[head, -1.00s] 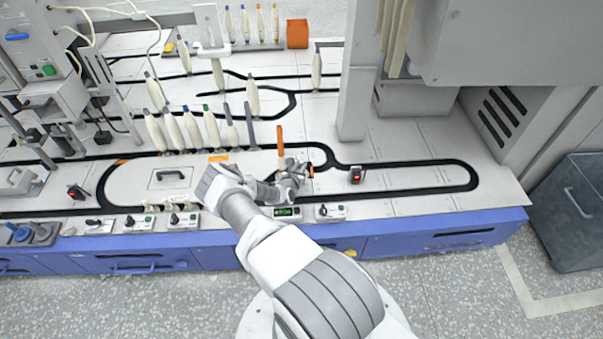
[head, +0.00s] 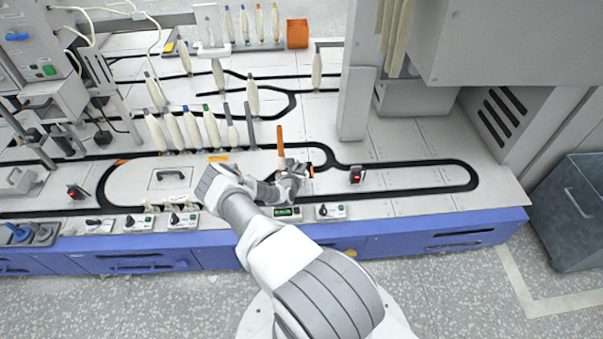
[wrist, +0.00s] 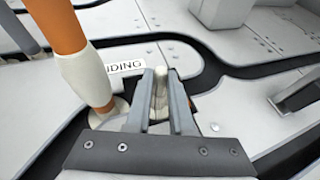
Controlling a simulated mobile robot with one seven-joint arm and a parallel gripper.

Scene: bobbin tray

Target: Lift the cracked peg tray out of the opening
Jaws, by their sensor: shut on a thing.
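My gripper (head: 298,172) is low over the conveyor deck. In the wrist view, its grey fingers (wrist: 160,95) are closed on a slim pale peg (wrist: 160,90). I take this to be the peg of the cracked peg tray. The tray body under it is hidden by the fingers and gripper body, and I see no crack. I cannot tell whether the tray is clear of the opening. The dark track opening runs behind the fingers. An orange and white bobbin (wrist: 84,72) stands just left of the fingers on a pale round base; its orange top (head: 281,138) shows in the head view.
A row of white bobbins (head: 192,128) stands to the left. A label (wrist: 126,67) lies behind the fingers. A grey upright column (head: 357,85) rises at the back right. A small black post (head: 356,174) stands right of my gripper. The deck farther right is mostly clear.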

